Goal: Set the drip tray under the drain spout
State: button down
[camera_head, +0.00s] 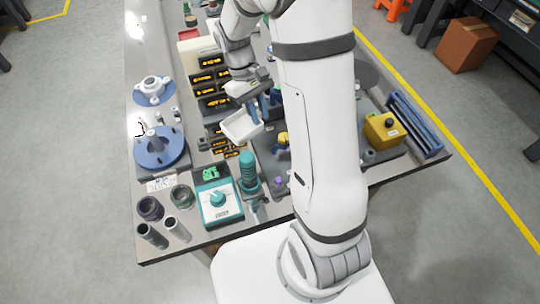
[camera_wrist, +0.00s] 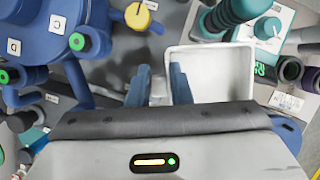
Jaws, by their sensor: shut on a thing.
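The white drip tray (camera_head: 241,128) is a shallow open box, held tilted above the cluttered bench in the head view. In the wrist view its empty inside (camera_wrist: 218,72) faces the camera, right of the fingers. My gripper (camera_head: 259,111) has its blue fingers, also seen in the wrist view (camera_wrist: 160,88), closed on the tray's near-side edge. A blue fixture (camera_wrist: 62,28) with green-ringed ports and letter labels is at the wrist view's upper left. I cannot clearly pick out the drain spout; my arm hides part of the bench in the head view.
A teal hand pump (camera_head: 249,168) stands beside a teal meter (camera_head: 216,200) near the front edge. Black bins (camera_head: 212,76) line the bench behind. Blue round flanges (camera_head: 160,148) sit at left. A yellow box (camera_head: 383,131) and blue rack (camera_head: 416,122) are at right.

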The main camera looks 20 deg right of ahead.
jog(key=d+f+n+b, duration=0.1)
jog(key=f+b, duration=0.3)
jog(key=d+f+n+h+b, duration=0.1)
jog(key=f+n+b, duration=0.1)
jog(key=f+b, duration=0.2)
jog(key=f+n+t+b, duration=0.1)
jog(key=f+b, duration=0.2)
jog(key=f, duration=0.1)
jog(key=shift+w+d+n+b, duration=0.3)
jog(key=shift+w+d+b, duration=0.05)
jog(key=shift+d+b, duration=0.05)
jog(key=shift+s+d, duration=0.1)
jog(key=shift+d, duration=0.05)
jog(key=s+d, duration=0.1)
jog(key=s+d+b, duration=0.1)
jog(key=s, duration=0.1)
jog(key=shift+d+f, duration=0.15)
jog(key=shift+d, duration=0.1)
jog(key=shift+d+f+b, duration=0.15)
jog(key=shift+f+b, duration=0.2)
jog(key=shift+b, duration=0.25)
jog(key=shift+w+f, duration=0.1)
jog(key=shift+w, duration=0.15)
jog(key=shift+s, duration=0.15)
jog(key=c, duration=1.8)
grip_release()
jog(key=o, duration=0.5)
